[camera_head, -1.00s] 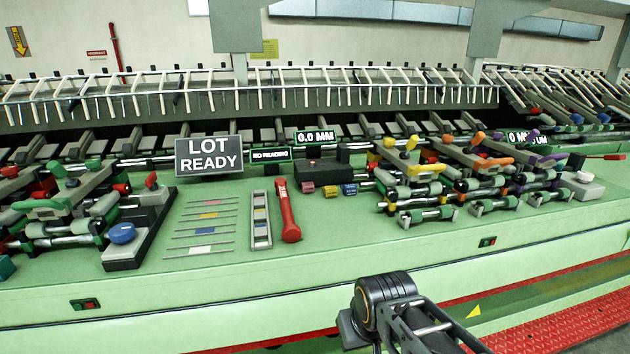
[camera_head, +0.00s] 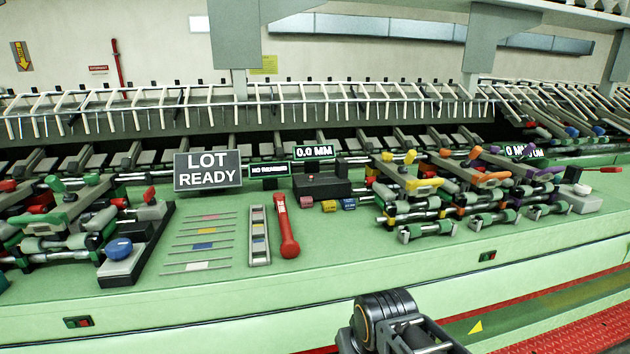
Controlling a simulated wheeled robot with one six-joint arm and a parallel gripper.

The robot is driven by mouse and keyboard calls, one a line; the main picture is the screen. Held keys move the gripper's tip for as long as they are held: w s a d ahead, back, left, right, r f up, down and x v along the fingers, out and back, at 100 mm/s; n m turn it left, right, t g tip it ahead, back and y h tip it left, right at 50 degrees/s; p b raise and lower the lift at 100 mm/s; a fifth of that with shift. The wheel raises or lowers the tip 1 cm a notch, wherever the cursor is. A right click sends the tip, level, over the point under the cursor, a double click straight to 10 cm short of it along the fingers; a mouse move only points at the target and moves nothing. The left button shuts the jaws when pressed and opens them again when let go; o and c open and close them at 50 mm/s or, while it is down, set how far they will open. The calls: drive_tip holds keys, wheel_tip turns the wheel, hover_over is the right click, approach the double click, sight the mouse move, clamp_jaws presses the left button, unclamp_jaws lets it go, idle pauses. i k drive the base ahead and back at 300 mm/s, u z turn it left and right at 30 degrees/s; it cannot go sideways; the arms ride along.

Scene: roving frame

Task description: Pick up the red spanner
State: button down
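A red tool (camera_head: 286,228), which looks like the red spanner, lies on the green bench top, with its long side running from back to front. Its thick rounded end is nearest me, and lettering too small to read is on its far end. It lies just right of a grey slotted strip (camera_head: 260,236) and appears apart from it. A dark joint of my arm (camera_head: 385,318) shows at the bottom, in front of the bench and right of the tool. My gripper is not in view, and nothing covers the red tool.
Thin rods (camera_head: 203,246) lie left of the strip. A black box (camera_head: 322,186) and small coloured rolls (camera_head: 329,206) sit behind right. Clamp assemblies with coloured handles (camera_head: 420,205) stand to the right. A "LOT READY" sign (camera_head: 208,171) stands behind. Bench top in front of the tool is clear.

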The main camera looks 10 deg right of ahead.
sight(290, 249)
drive_tip(key=z, duration=0.25)
drive_tip(key=k, duration=0.4)
drive_tip(key=u, duration=1.05)
drive_tip(key=i, duration=0.6)
drive_tip(key=z, duration=0.4)
